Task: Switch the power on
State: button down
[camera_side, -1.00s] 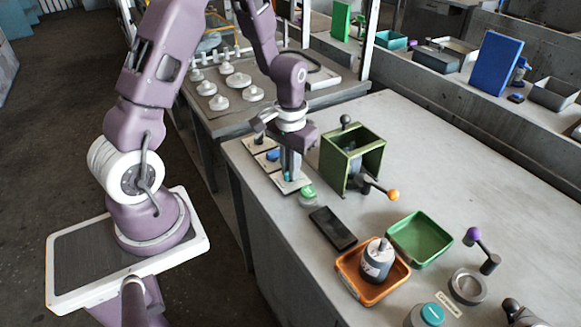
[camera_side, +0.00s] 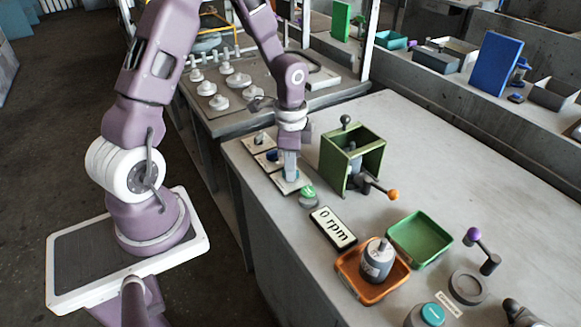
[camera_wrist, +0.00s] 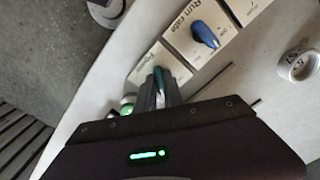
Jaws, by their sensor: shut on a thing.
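The power switch is a small plate (camera_wrist: 146,62) with a teal knob (camera_wrist: 158,75), the nearest of a row of plates along the bench's left edge. Its plate also shows under my gripper in the side view (camera_side: 303,184). My gripper (camera_side: 290,179) points down and is shut on the teal knob; the fingers hide part of it. A green button (camera_side: 309,197) sits between the switch plate and the display.
The "Run rate" plate with a blue knob (camera_wrist: 205,34) is right beside the power plate. A green open-fronted housing (camera_side: 352,158) with an orange-tipped lever stands to the right. An orange tray (camera_side: 346,277) holding a grey motor-like part and a green tray (camera_side: 420,238) lie nearer.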

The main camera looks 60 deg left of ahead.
jog(key=c, duration=1.6)
grip_release()
jog(key=shift+o, duration=0.2)
jog(key=shift+r, duration=3)
jog(key=shift+r, duration=0.1)
jog(key=s+d+r+n+t, duration=0.2)
jog(key=s+d+r, duration=0.3)
jog(key=s+r, duration=0.3)
jog(key=s+d+r+n+t, duration=0.3)
jog(key=s+d+r+n, duration=0.2)
jog(key=s+r, duration=0.4)
jog(key=shift+d+t, duration=0.3)
jog(key=shift+d, duration=0.05)
